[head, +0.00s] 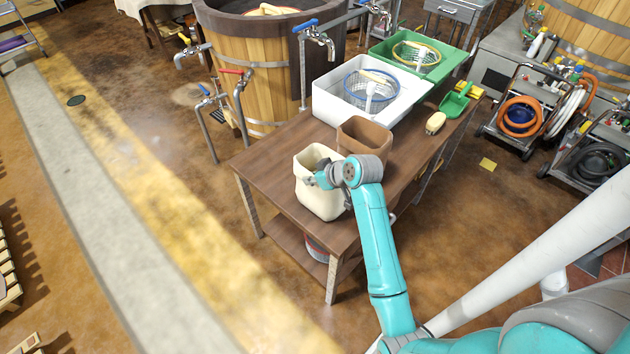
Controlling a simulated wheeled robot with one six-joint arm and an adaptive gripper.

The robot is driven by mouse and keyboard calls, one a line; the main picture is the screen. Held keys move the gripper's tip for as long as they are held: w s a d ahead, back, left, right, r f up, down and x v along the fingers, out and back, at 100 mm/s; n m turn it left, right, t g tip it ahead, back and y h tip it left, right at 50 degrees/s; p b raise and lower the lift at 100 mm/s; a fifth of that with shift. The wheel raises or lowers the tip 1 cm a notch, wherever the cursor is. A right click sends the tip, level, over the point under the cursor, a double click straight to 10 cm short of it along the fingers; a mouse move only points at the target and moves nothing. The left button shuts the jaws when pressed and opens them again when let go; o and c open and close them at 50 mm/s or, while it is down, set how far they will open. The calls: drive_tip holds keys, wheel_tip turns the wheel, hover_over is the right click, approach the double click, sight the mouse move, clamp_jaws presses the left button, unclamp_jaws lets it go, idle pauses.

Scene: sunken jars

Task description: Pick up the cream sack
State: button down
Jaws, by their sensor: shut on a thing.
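The cream sack (308,196) is an open-topped, upright, boxy bag at the near end of the brown wooden table (268,172). My gripper (322,178) is at the sack's upper side, near its rim, and shut on it. My wrist and arm cover the sack's right part. I cannot tell from this view whether the sack's base touches the tabletop or is slightly above it.
A brown open sack (365,135) stands just behind the cream one. Farther along are a white basin (328,100) and a green basin (440,72), both with wire baskets. A cream brush (435,122) and green scoop (455,103) lie at right. Taps stand behind the table.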

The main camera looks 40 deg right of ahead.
wheel_tip(320, 180, up, 10)
drive_tip(key=shift+f, duration=0.2)
idle(0.8)
wheel_tip(320, 180, up, 8)
idle(0.6)
